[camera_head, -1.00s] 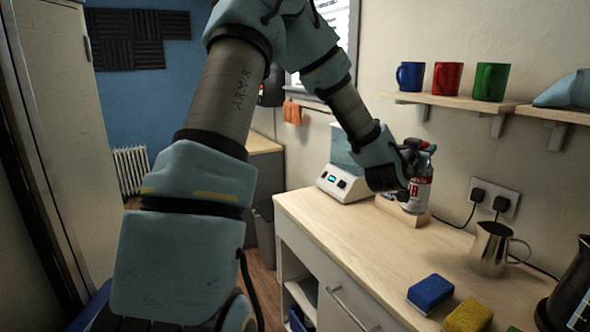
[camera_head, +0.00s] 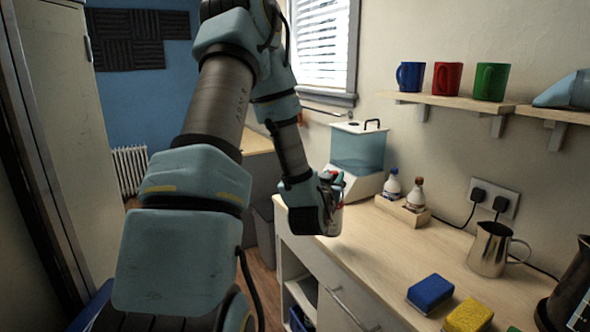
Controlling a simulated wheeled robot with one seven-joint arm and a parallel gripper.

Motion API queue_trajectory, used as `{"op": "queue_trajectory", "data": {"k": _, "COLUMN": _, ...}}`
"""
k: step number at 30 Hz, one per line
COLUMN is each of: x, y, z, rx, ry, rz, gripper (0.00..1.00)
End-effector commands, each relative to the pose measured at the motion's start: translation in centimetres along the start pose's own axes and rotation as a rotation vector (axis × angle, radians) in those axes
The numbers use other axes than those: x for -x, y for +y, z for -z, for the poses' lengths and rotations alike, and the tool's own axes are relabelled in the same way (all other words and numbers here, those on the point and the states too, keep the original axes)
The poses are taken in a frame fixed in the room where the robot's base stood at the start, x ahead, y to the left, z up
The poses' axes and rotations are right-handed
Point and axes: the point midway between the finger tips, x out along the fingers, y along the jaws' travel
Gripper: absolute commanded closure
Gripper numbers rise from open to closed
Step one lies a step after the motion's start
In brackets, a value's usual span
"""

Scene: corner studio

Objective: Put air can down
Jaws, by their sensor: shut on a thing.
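My gripper (camera_head: 328,193) is shut on the air can (camera_head: 334,222) near the left front edge of the wooden counter (camera_head: 372,265). Only part of the can's pale and red body shows, since my gripper covers the rest. The can looks upright. I cannot tell whether its base touches the counter.
A wooden caddy (camera_head: 401,211) with two small bottles stands right of my gripper. A water tank appliance (camera_head: 357,152) is just behind. A metal jug (camera_head: 489,248), a blue sponge (camera_head: 430,293) and a yellow sponge (camera_head: 468,316) lie to the right. The counter's middle is clear.

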Motion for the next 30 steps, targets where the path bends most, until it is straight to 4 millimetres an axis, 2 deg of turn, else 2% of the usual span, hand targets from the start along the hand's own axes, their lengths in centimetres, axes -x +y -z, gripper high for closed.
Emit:
{"op": "queue_trajectory", "data": {"k": 3, "x": 0.5, "y": -3.5, "z": -1.5, "rx": -0.001, "ry": -0.002, "rz": 0.059, "gripper": 1.00}}
{"op": "queue_trajectory", "data": {"k": 12, "x": 1.5, "y": -9.9, "z": -4.2, "rx": 0.000, "ry": 0.000, "rz": 0.168, "gripper": 1.00}}
{"op": "queue_trajectory", "data": {"k": 21, "x": 2.4, "y": -15.3, "z": -6.6, "rx": -0.001, "ry": 0.000, "rz": 0.261, "gripper": 1.00}}
{"op": "queue_trajectory", "data": {"k": 27, "x": 2.8, "y": -18.3, "z": -7.8, "rx": -0.001, "ry": 0.001, "rz": 0.311, "gripper": 1.00}}
{"op": "queue_trajectory", "data": {"k": 30, "x": 2.9, "y": -18.9, "z": -8.0, "rx": 0.000, "ry": 0.002, "rz": 0.323, "gripper": 1.00}}
